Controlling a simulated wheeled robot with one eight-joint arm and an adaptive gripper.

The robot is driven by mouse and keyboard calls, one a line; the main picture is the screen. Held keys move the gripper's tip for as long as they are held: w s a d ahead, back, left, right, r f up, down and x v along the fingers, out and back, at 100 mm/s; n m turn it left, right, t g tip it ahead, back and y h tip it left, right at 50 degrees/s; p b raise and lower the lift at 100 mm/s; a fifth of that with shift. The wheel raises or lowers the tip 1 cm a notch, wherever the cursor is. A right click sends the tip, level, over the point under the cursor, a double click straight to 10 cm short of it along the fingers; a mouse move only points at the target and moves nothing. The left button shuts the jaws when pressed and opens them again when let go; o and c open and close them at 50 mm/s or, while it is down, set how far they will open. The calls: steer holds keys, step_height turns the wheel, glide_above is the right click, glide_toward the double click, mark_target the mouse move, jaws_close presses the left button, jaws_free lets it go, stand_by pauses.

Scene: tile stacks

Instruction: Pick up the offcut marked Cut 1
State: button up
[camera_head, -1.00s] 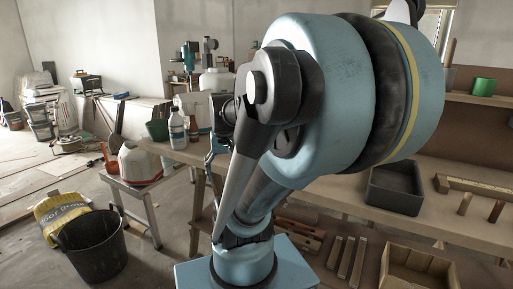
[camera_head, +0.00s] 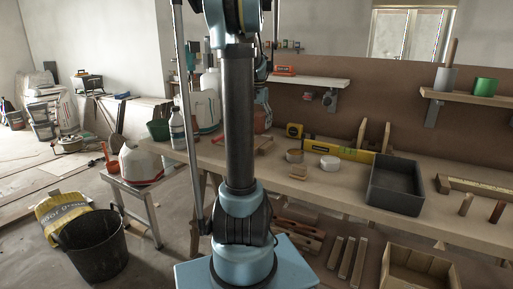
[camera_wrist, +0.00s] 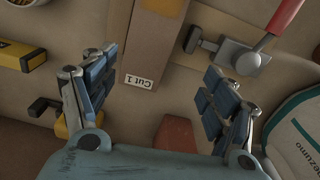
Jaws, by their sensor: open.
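The offcut marked Cut 1 (camera_wrist: 152,45) is a brown wooden strip with a white label at its near end, in the wrist view. It lies on the bench and runs up out of the frame. My gripper (camera_wrist: 158,66) is open, with one finger on each side of the offcut and a gap on both sides. The fingers look empty; I cannot tell how high they are above the bench. In the head view my arm column covers part of the bench there, and the gripper is mostly hidden behind it.
A red-handled metal clamp (camera_wrist: 243,56) lies right of the offcut, close to the right finger. A white container (camera_wrist: 298,135) stands at far right. A yellow tool (camera_wrist: 22,74) is at left. A reddish block (camera_wrist: 175,133) lies below the label. A dark bin (camera_head: 396,187) sits on the bench.

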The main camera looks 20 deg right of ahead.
mark_target(265, 136)
steer(key=shift+m, duration=0.5)
steer(key=d, duration=0.1)
steer(key=w+d, duration=0.2)
steer(key=shift+d+f, duration=0.2)
steer(key=shift+d, duration=0.2)
steer(key=shift+w+d+f, duration=0.1)
steer(key=shift+f, duration=0.1)
steer(key=shift+s+d+f, duration=0.1)
steer(key=shift+f, duration=1.1)
steer(key=shift+s+d+f, duration=0.1)
steer(key=shift+d+f, duration=0.05)
steer(key=shift+f, duration=1)
steer(key=shift+s+d+f, duration=0.1)
steer(key=shift+f, duration=1.1)
steer(key=c, duration=1.4)
